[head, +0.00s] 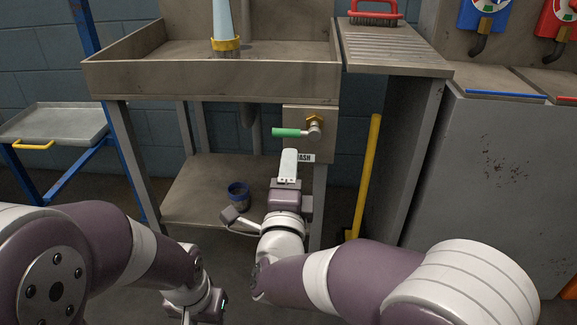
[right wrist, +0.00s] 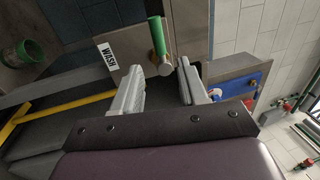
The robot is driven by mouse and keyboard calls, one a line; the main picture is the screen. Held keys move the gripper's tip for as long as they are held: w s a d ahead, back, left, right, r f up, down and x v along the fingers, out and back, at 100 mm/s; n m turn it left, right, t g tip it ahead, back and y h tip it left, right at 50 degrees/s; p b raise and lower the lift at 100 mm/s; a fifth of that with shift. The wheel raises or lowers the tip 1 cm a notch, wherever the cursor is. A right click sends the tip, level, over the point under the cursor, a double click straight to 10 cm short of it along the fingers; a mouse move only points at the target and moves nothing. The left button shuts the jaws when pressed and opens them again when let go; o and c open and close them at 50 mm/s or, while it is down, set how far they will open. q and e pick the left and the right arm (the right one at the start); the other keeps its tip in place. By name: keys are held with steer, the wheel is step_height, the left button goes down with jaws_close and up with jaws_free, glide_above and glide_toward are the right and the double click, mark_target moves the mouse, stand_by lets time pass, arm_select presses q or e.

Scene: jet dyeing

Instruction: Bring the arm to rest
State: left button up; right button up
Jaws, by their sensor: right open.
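My right gripper (head: 288,165) is raised in front of the sink stand, just below the valve with the green handle (head: 288,132). The handle lies level, pointing left from its metal and brass fitting. In the right wrist view my right gripper (right wrist: 163,85) has its two pale fingers apart with nothing held between them. The green handle (right wrist: 156,36) shows beyond the fingertips there, with a visible gap. My left arm comes in at the bottom left of the head view; its fingers are out of the picture.
The sink (head: 210,78) holds a pale column with a yellow collar (head: 226,44). A blue bucket (head: 238,194) stands on the lower shelf (head: 195,200). A yellow pole (head: 366,175) is upright at right. A grey tray (head: 55,122) is at left, a red-handled brush (head: 375,15) on the drainboard.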

steer(key=shift+s+f, duration=0.15)
steer(key=shift+s, duration=0.45)
steer(key=shift+s+f, duration=0.15)
steer(key=shift+s, duration=0.45)
